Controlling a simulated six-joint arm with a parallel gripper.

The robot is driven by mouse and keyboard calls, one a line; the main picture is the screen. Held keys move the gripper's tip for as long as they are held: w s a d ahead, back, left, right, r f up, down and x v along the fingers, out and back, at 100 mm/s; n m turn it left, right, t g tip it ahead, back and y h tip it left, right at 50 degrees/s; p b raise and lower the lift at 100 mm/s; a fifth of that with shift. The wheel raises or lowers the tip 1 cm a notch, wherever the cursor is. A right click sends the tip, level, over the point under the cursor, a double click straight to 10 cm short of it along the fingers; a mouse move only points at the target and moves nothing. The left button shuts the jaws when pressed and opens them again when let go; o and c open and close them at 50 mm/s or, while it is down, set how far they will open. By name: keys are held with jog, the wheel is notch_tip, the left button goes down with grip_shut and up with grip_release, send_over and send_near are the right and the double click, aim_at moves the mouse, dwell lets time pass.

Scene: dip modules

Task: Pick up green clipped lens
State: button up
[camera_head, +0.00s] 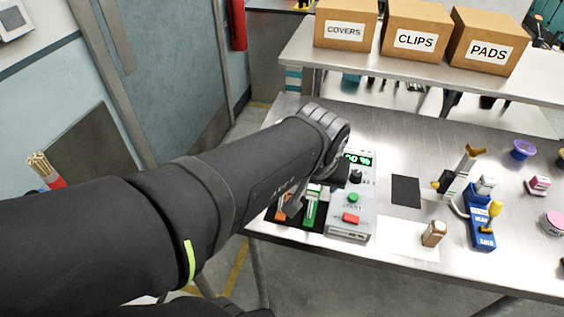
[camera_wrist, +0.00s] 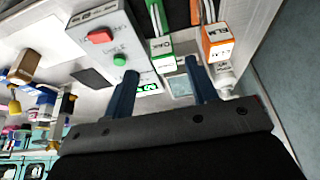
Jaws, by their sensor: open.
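No lens with a clip can be made out clearly. A green-and-white piece (camera_wrist: 160,48) stands just beyond my gripper (camera_wrist: 161,67) in the wrist view; in the head view it (camera_head: 311,208) is partly behind my arm. I cannot tell if it is the clipped lens. A small pale, glassy square (camera_wrist: 181,87) shows between my fingers, lower in the wrist view. My gripper is open, with its two blue fingers apart and nothing held. In the head view my arm hides most of the gripper.
A grey control box (camera_head: 350,215) with red and green buttons stands beside the green piece. An orange-and-white piece (camera_wrist: 217,40) is on its other side. A dark square pad (camera_head: 406,190), a brown-and-white bottle (camera_head: 434,233) and a blue stand (camera_head: 481,215) are farther right.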

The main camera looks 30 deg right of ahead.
aim_at(316, 188)
jog(key=x, duration=0.3)
jog(key=shift+w+d+f, duration=0.1)
jog(key=shift+f, duration=0.2)
jog(key=x, duration=0.4)
jog(key=shift+a+f, duration=0.2)
jog(key=shift+a, duration=0.15)
jog(key=shift+w+d+f, duration=0.2)
jog(key=shift+f, duration=0.25)
jog(key=c, duration=1.1)
